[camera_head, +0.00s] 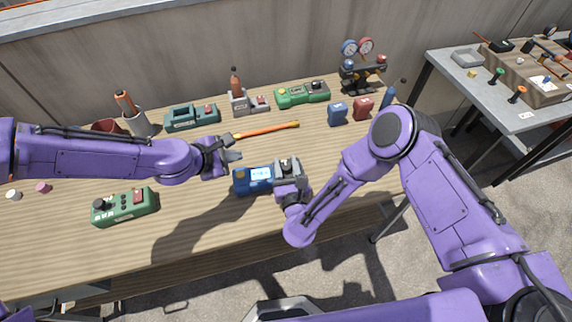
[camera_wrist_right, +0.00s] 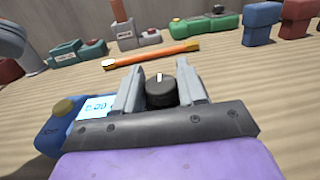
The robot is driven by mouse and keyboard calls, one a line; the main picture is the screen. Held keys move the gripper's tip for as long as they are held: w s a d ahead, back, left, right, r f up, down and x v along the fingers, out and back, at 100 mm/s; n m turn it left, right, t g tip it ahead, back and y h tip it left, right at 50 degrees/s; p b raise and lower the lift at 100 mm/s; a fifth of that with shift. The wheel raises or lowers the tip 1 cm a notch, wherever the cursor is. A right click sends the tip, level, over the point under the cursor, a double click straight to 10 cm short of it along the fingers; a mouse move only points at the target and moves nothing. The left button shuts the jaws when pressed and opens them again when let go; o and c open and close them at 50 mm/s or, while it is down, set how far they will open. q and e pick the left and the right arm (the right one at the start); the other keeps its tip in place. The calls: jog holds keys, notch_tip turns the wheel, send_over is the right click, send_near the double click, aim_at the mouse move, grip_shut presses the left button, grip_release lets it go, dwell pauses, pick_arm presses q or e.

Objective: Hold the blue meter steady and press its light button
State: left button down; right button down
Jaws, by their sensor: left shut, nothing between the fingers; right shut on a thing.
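The blue meter (camera_head: 256,188) lies on the wooden table, with a pale lit screen and a yellow button (camera_head: 241,175) at its left end. In the right wrist view the meter (camera_wrist_right: 47,140) shows digits on its screen, the yellow button (camera_wrist_right: 62,107) and a black knob (camera_wrist_right: 160,92) between the fingers. My right gripper (camera_head: 287,166) is shut on the meter's right end; its body hides part of the meter. My left gripper (camera_head: 236,156) is shut and empty, just above and behind the meter's left end, apart from the button.
A green box with knobs (camera_head: 125,208) lies at the front left. An orange-handled tool (camera_head: 267,129) lies behind the meter. Green devices (camera_head: 303,93), a gauge stand (camera_head: 358,75), and blue (camera_head: 338,113) and red (camera_head: 363,107) blocks stand farther back. Bare table surrounds the meter's front.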

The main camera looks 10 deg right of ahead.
pick_arm(q)
jog(key=shift+r, duration=0.15)
pick_arm(e)
jog(key=shift+c, duration=0.7)
grip_release()
jog(key=s+p, duration=0.2)
jog(key=s, duration=0.6)
jog(key=shift+d+r, duration=0.1)
jog(key=shift+d, duration=0.05)
jog(key=shift+s+d, duration=0.1)
jog(key=shift+s, duration=0.4)
pick_arm(q)
notch_tip(320, 180, up, 2)
jog(key=shift+r, duration=0.15)
jog(key=shift+s, duration=0.1)
pick_arm(e)
jog(key=shift+s, duration=0.1)
